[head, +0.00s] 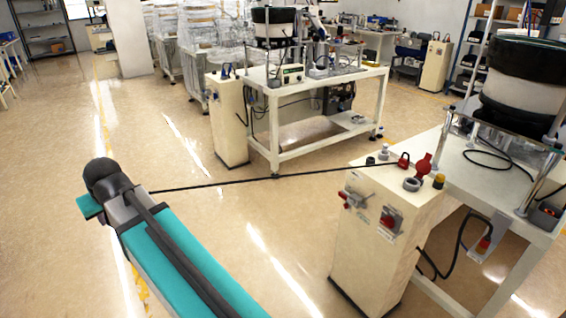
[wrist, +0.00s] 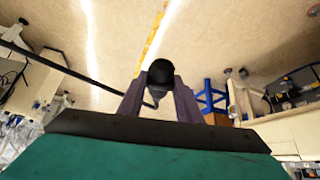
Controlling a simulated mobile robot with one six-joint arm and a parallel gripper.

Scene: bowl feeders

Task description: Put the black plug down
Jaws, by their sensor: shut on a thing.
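My gripper (wrist: 159,84) shows in the wrist view, its two dark fingers shut on the black plug (wrist: 160,69). The plug is held over open floor, clear of any table. Its black cable (wrist: 60,66) runs off to the upper left. In the head view the same cable (head: 270,179) stretches taut above the floor from my arm's end to the top of the near cream cabinet (head: 380,254). The plug and fingers are hidden behind my arm's end in the head view.
Red fittings (head: 423,164), a grey ring (head: 411,184) and other small parts crowd the near cabinet's top. A bowl-feeder bench (head: 486,185) stands right of it. A second white bench (head: 330,84) and cabinet (head: 228,120) stand behind. The floor (head: 60,130) at left is clear.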

